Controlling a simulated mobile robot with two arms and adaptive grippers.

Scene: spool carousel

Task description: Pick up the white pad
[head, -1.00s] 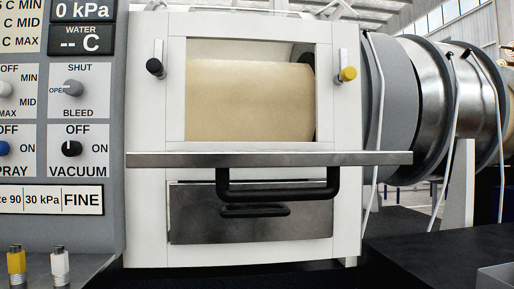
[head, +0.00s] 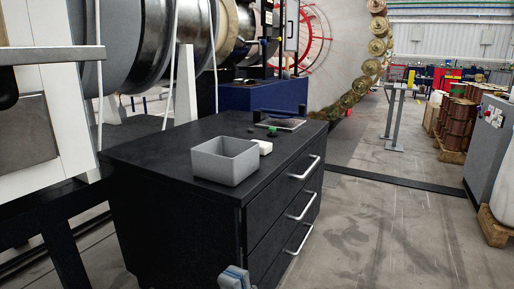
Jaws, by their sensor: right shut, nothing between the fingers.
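A small white pad (head: 265,147) lies on the top of a black drawer cabinet (head: 150,151), just behind and right of a grey open box (head: 222,168). The box hides part of its left side. My right gripper (head: 235,277) shows only in part at the bottom edge, in front of the cabinet and well below the pad. It is shut and empty, apart from the pad. My left gripper is out of view.
A small green object (head: 271,131) and a flat framed item (head: 284,124) lie behind the pad. The cabinet has silver drawer handles (head: 301,206) on its right face. The white machine (head: 72,125) stands at left.

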